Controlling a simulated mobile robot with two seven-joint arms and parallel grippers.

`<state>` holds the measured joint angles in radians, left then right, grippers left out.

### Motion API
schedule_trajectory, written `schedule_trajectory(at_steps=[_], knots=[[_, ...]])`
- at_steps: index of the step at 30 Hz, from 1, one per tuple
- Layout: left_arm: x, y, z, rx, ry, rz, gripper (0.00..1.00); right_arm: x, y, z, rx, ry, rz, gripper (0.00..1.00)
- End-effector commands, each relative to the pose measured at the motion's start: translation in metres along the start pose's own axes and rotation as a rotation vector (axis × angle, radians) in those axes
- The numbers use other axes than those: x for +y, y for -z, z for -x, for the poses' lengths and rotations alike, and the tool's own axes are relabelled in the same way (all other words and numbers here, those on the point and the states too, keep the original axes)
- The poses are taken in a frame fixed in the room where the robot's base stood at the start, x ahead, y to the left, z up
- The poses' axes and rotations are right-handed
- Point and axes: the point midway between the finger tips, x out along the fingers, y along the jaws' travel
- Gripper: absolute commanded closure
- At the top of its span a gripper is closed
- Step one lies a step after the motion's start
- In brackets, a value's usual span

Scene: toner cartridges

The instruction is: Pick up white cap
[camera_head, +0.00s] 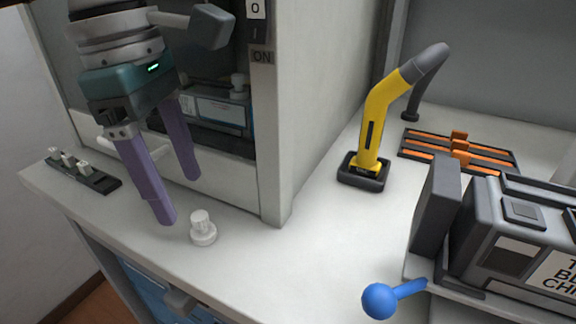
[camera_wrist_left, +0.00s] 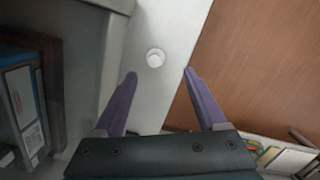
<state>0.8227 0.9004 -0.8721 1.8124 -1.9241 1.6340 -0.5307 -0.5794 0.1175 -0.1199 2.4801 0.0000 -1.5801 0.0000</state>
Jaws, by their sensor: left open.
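The white cap (camera_head: 202,228) stands upright on the white counter near its front edge, in front of the grey cabinet housing. In the left wrist view the cap (camera_wrist_left: 155,58) shows ahead of the fingertips, in line with the gap between them. My left gripper (camera_head: 182,200) is open and empty, with its purple fingers pointing down to the left of the cap and above the counter. It also shows in the left wrist view (camera_wrist_left: 160,74). The fingers do not touch the cap. My right gripper is in neither view.
The grey housing (camera_head: 275,130) rises right behind the cap. A black strip with white knobs (camera_head: 85,172) lies at left. A yellow handled tool (camera_head: 375,125), an orange-black rack (camera_head: 460,150), a toner unit (camera_head: 520,240) and a blue ball handle (camera_head: 380,300) are at right.

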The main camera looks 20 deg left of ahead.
Motion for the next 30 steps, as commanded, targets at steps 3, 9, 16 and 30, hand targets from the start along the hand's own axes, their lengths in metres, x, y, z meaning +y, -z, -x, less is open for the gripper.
schedule_trajectory(at_steps=[3, 9, 16, 30], knots=[[0.000, -0.001, -0.012, -0.001, 0.001, 0.000, 0.26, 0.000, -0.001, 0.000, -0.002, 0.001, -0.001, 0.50], [0.004, -0.002, -0.037, -0.003, 0.005, 0.001, 0.26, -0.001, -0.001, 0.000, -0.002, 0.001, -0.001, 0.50], [0.007, -0.002, -0.065, -0.004, 0.003, 0.000, 0.26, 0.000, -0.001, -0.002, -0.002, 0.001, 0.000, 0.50], [0.007, -0.002, -0.066, -0.005, 0.001, -0.001, 0.52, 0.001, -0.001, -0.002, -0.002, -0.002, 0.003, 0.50]])
